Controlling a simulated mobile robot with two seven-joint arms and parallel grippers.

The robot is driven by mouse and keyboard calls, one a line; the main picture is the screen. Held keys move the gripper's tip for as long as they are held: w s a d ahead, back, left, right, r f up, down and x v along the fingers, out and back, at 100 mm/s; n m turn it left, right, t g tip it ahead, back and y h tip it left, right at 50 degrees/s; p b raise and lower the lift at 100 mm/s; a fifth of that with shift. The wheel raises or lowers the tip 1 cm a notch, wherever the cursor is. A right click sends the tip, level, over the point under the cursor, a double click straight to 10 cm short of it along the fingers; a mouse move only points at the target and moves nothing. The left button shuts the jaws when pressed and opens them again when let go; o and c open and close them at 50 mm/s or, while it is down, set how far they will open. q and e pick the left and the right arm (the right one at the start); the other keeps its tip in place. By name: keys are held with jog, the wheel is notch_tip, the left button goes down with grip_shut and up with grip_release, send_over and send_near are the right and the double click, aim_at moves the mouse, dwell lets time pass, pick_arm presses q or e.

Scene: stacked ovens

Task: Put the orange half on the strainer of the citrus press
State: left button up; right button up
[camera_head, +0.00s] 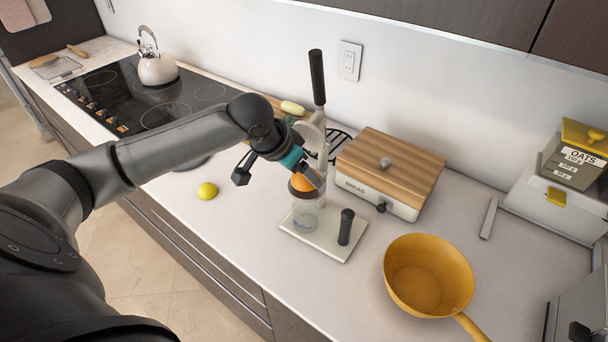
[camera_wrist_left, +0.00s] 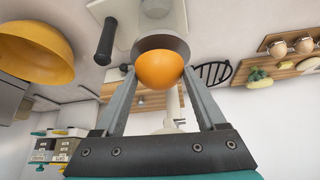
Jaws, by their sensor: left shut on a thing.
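My left gripper (camera_head: 310,181) is shut on the orange half (camera_head: 300,183). The orange half also shows between the fingertips in the left wrist view (camera_wrist_left: 161,69), rounded side toward the camera. The citrus press (camera_head: 324,240) stands upright on the counter, with a pale base, a column and a black-handled lever. Its dark strainer (camera_wrist_left: 160,43) lies directly behind the orange half in the left wrist view. In the head view the orange half is at the strainer's top. Whether they touch cannot be told. My right gripper is not in view.
A wooden-lidded bread box (camera_head: 390,170) stands right of the press. A yellow pan (camera_head: 428,275) is at the front right, a lemon (camera_head: 207,190) to the left. A kettle (camera_head: 157,68) sits on the hob. The counter left of the press is mostly clear.

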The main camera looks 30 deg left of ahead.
pick_arm(q)
jog(key=shift+x, duration=0.95)
jog(key=shift+s+a, duration=0.1)
jog(key=o, duration=1.3)
jog(key=shift+f, duration=0.1)
jog(key=p+v, duration=0.1)
jog(key=v, duration=1.1)
